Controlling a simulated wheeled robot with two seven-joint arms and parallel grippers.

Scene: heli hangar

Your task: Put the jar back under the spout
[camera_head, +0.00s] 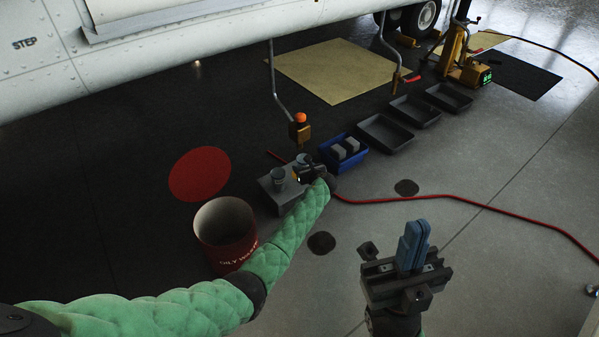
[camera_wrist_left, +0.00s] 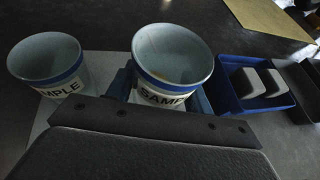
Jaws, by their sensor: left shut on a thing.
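Two grey sample jars with blue bands show in the left wrist view. The right-hand jar (camera_wrist_left: 172,62) sits between the blue fingers of my left gripper (camera_wrist_left: 165,90), which is shut on it. The other jar (camera_wrist_left: 48,65) stands free on a pale grey block. In the head view, the free jar (camera_head: 278,175) is left of my left gripper (camera_head: 303,168), which partly hides the held jar (camera_head: 303,158). The spout (camera_head: 299,132), a brass fitting with an orange ball, hangs just above the held jar. My right gripper (camera_head: 413,245) is shut and empty, well away.
The grey block (camera_head: 272,193) is under the jars. A blue bin (camera_head: 352,160) with grey blocks stands right of it. A red waste bin (camera_head: 225,240) stands front left. Grey trays (camera_head: 384,134) lie back right. A red hose (camera_head: 450,204) crosses the floor.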

